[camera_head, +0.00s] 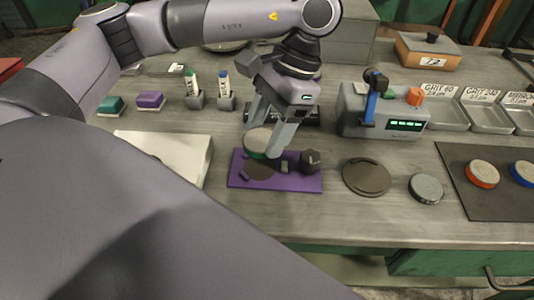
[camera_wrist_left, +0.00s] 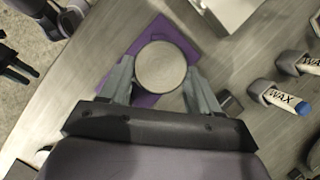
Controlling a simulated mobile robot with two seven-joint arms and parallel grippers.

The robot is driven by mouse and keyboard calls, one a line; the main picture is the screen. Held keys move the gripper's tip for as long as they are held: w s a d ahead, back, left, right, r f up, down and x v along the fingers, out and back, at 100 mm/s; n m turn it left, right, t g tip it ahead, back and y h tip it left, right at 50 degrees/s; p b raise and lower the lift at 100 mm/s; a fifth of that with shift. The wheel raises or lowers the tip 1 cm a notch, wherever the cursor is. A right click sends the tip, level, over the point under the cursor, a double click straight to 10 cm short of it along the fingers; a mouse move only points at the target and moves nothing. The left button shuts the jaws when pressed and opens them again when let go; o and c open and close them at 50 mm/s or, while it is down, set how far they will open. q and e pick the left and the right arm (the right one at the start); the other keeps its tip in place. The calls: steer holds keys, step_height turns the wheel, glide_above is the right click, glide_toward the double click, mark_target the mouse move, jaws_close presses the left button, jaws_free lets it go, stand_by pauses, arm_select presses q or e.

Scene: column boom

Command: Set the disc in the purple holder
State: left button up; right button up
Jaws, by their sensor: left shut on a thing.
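My left gripper (camera_head: 272,138) is shut on a round disc (camera_head: 257,143) with a pale top and green rim. The disc shows face-on between the fingers in the left wrist view (camera_wrist_left: 160,66). The gripper holds it over the left part of the purple holder (camera_head: 298,181). The holder is a flat plate with a dark round spot, small blocks and a dark knob (camera_head: 310,159) at its right end. The disc appears slightly above the plate, though the exact gap is hard to tell. In the wrist view the holder (camera_wrist_left: 148,98) is partly hidden behind the disc.
A white box (camera_head: 190,150) stands left of the holder. A dark round plate (camera_head: 366,177) and a grey disc (camera_head: 426,188) lie right. Two marker stands (camera_head: 226,101) and a grey device with a display (camera_head: 385,118) stand behind. A dark mat (camera_head: 500,205) holds more discs.

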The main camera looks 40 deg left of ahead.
mark_target(261, 168)
arm_select(q)
step_height(261, 168, down, 2)
steer(key=shift+f, duration=0.1)
steer(key=shift+f+b, duration=0.45)
steer(key=shift+f, duration=1.2)
steer(key=shift+f+b, duration=0.35)
steer(key=shift+b, duration=0.05)
steer(key=o, duration=1.5)
